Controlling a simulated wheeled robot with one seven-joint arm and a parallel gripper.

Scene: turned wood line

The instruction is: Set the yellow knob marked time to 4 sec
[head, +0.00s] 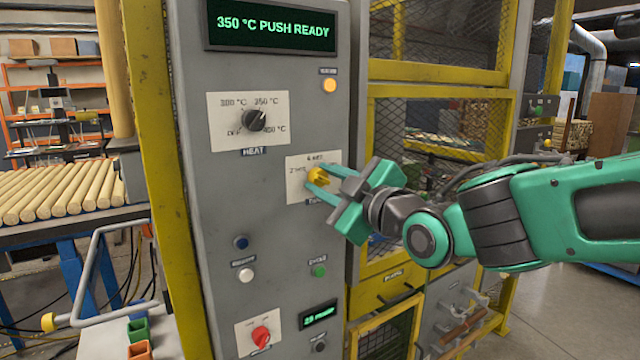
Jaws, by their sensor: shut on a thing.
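The yellow knob (314,178) sits on a white dial plate (296,191) on the grey control panel (215,185). The plate shows a "2" mark at the left and a "4 sec" mark at the top; the rest of its print is hidden or too small to read. My gripper (316,176) reaches in from the right and is shut on the yellow knob. The fingers cover part of the knob, so I cannot tell where its pointer stands.
A black heat knob (254,120) is above left. A lit orange lamp (329,85) and a display (272,26) reading "350 °C PUSH READY" are above. Below are a green button (319,270), a white button (246,274) and a red knob (261,336). Yellow mesh guarding (437,93) stands right.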

